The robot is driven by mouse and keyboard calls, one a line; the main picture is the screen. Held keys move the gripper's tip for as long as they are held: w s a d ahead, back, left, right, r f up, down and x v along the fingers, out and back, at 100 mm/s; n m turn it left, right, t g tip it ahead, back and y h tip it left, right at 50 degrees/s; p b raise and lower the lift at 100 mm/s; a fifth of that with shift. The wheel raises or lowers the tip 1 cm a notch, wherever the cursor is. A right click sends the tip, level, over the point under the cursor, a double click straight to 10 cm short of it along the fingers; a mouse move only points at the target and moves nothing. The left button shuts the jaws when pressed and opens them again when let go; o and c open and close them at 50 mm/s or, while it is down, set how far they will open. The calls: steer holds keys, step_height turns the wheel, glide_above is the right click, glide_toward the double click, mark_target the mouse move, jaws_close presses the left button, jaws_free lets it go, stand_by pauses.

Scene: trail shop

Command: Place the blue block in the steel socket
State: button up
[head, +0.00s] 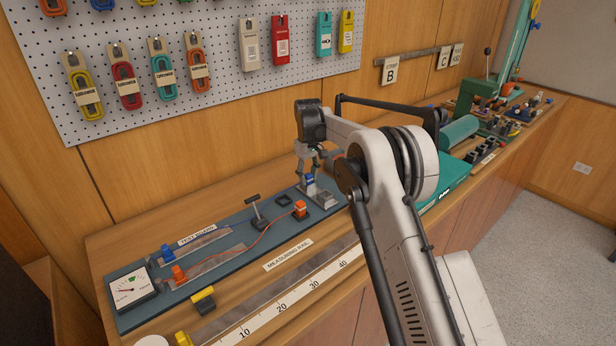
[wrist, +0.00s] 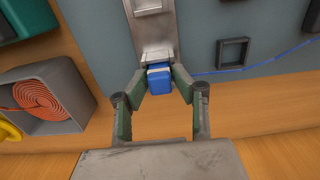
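The blue block (wrist: 160,84) has a pale band on its far side and sits between the fingertips of my gripper (wrist: 161,80) in the wrist view. Both fingers appear to press on its sides. In the head view the blue block (head: 309,179) shows small between the fingers of my gripper (head: 310,176). The steel socket (head: 323,199) lies at the right end of the blue-grey test board. In the wrist view the steel piece (wrist: 148,30) runs up from just beyond the block. Whether the block touches it cannot be told.
A blue wire (wrist: 245,68) runs right from near the block, below a dark square frame (wrist: 233,52). A grey box with an orange coil (wrist: 42,98) is on the left. An orange plug (head: 300,208) and a black T-handle (head: 255,212) stand on the test board (head: 225,262).

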steer(key=shift+o, duration=1.2)
steer(key=shift+r, duration=0.15)
